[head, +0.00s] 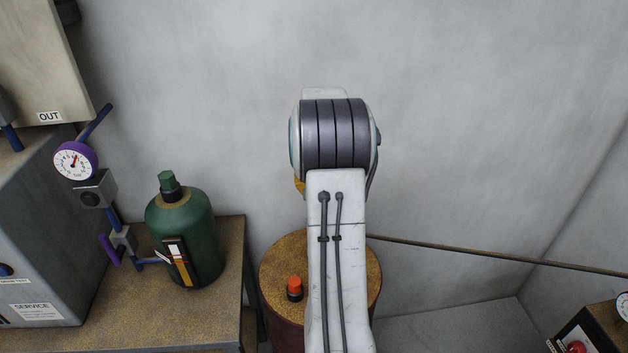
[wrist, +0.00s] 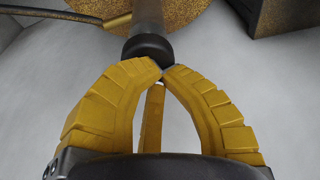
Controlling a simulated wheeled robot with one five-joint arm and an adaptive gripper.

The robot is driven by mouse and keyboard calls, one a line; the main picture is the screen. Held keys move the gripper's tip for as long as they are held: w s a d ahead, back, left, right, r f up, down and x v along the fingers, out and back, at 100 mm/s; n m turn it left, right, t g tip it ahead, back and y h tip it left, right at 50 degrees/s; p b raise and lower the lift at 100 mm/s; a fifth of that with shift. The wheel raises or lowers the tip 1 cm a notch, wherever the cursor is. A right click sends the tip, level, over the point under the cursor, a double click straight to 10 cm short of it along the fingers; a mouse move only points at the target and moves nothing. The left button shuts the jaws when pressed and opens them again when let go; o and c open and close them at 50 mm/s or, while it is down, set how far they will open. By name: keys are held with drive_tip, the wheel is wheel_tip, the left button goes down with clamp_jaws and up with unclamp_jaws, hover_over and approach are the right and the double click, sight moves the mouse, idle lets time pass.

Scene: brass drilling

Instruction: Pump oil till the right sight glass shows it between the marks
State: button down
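In the wrist view a grey rod with a black round end (wrist: 148,48) points at my gripper (wrist: 162,69) from the brass-topped drum; it looks like a pump handle. My yellow fingertips meet just in front of the black end and overlap its lower edge; touch cannot be told. In the head view my own arm hides the gripper and the rod. The drum (head: 280,258) stands behind my arm. A green bottle (head: 205,215) on the left bench carries a narrow upright sight strip (head: 181,264), pale above and orange below. I cannot make out its marks or identify the right sight glass.
A purple-rimmed gauge (head: 75,160) and blue pipes stand left of the bottle, beside a grey SERVICE cabinet (head: 40,240). An orange-and-black cap (head: 294,288) sits on the drum. A dark box (head: 606,325) with a red knob is cut off at lower right.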

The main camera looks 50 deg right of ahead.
wheel_tip(320, 180, up, 4)
drive_tip(key=p, duration=0.3)
drive_tip(key=v, duration=1)
drive_tip(key=shift+w, duration=0.15)
idle(0.7)
